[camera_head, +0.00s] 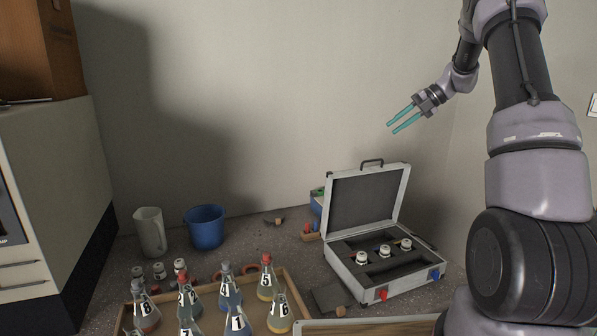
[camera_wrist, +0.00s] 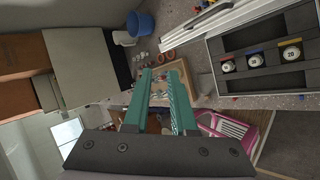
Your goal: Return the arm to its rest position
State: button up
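In the wrist view the gripper (camera_wrist: 160,78) is open and empty, with the bench some distance beyond the fingertips.
An open silver case (camera_head: 345,275) with several white-capped weights stands on the bench (camera_head: 245,255). A wooden tray (camera_head: 293,287) of numbered flasks is at the front. A blue bucket (camera_head: 205,230) and a white jug (camera_head: 150,235) stand at left, beside a large cabinet (camera_head: 60,170).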

jog(key=s+a+r+n+h, duration=0.1)
jog(key=s+a+r+n, duration=0.25)
jog(key=s+n, duration=0.3)
jog(key=s+a+r+n+t+h, duration=0.1)
jog(key=s+a+r+n+h, duration=0.1)
jog(key=s+r+n, duration=0.4)
jog(key=s+a+r+n+h, duration=0.1)
jog(key=s+a+n, duration=0.1)
jog(key=s+n, duration=0.45)
jog(key=s+a+f+n+t+h, duration=0.1)
jog(key=s+n+t+h, duration=0.2)
jog(key=s+n, duration=1.2)
jog(key=s, duration=0.3)
jog(key=shift+a+f+n+t, duration=0.15)
jog(key=shift+f+n+t, duration=0.15)
jog(key=shift+t, duration=0.1)
